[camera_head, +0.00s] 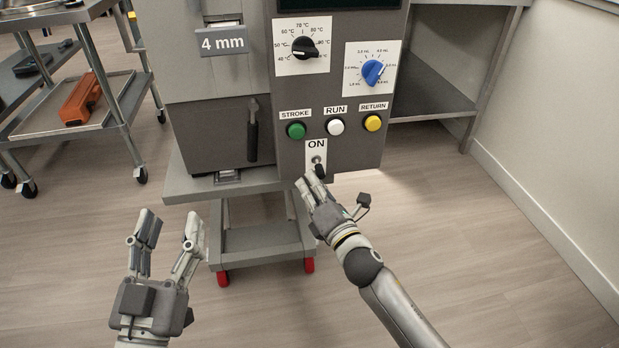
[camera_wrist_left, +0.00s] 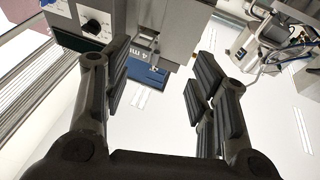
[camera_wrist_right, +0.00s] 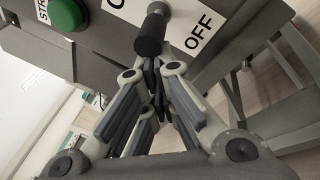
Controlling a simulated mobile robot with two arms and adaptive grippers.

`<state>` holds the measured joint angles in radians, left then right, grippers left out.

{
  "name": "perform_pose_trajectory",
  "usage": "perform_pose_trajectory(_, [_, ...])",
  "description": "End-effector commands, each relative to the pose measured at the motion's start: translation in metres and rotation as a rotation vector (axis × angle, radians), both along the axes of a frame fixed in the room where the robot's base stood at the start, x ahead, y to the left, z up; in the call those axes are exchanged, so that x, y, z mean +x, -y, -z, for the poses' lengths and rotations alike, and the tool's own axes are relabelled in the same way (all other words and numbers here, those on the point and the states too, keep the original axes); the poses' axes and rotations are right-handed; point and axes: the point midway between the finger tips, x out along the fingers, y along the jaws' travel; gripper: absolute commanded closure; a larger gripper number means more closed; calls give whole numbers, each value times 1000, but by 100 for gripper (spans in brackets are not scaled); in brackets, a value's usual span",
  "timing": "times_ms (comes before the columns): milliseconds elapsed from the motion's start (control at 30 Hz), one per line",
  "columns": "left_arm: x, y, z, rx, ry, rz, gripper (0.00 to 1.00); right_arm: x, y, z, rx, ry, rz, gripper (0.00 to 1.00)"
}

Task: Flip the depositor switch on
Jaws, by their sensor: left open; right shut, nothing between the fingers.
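The depositor switch (camera_head: 319,170) is a toggle with a black tip, below an ON label (camera_head: 316,145) on the grey depositor panel. Its lever appears to point downward in the head view. In the right wrist view its black tip (camera_wrist_right: 151,34) sticks out beside an OFF label (camera_wrist_right: 199,33). My right gripper (camera_head: 308,188) is shut and empty, just below and left of the lever. Its closed fingertips (camera_wrist_right: 156,70) are right by the lever tip; I cannot tell whether they touch. My left gripper (camera_head: 170,225) is open and empty, low at the left, away from the panel.
Above the switch are a green button (camera_head: 296,130), white button (camera_head: 336,126), yellow button (camera_head: 373,123), black dial (camera_head: 305,48) and blue dial (camera_head: 372,72). A cart (camera_head: 262,241) stands under the depositor. A metal cart (camera_head: 118,105) with an orange case (camera_head: 81,100) is at left.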

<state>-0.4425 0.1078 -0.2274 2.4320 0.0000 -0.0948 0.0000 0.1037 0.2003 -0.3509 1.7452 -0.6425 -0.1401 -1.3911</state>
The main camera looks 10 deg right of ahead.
Motion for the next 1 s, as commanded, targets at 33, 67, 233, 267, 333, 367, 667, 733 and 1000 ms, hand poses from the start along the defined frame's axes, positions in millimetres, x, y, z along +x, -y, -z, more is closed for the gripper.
perform_pose_trajectory(33, [3, -1, 9, 20, -72, -5, 47, 1, 2, -5, -1, -5, 4, 100])
perform_pose_trajectory(67, [4, -2, 18, 32, -118, -8, 47, 1, 2, -6, -1, -10, 4, 100])
perform_pose_trajectory(233, [4, -9, 66, 97, -370, -22, 47, 0, 2, -6, -2, -34, 4, 100])
perform_pose_trajectory(267, [2, -11, 74, 109, -416, -25, 47, 0, 2, -6, -2, -39, 5, 100])
perform_pose_trajectory(333, [-3, -15, 93, 134, -518, -32, 47, 0, 3, -7, -3, -49, 5, 100])
perform_pose_trajectory(367, [-6, -17, 101, 145, -560, -35, 47, 0, 3, -7, -3, -52, 5, 100])
perform_pose_trajectory(667, [-54, -39, 168, 241, -977, -60, 47, -1, 3, -9, -1, -96, 5, 100])
perform_pose_trajectory(733, [-70, -45, 181, 261, -1070, -65, 47, -1, 3, -9, -2, -106, 5, 100])
perform_pose_trajectory(1000, [-136, -67, 211, 330, -1407, -85, 47, -2, 2, -11, -2, -145, 5, 100])
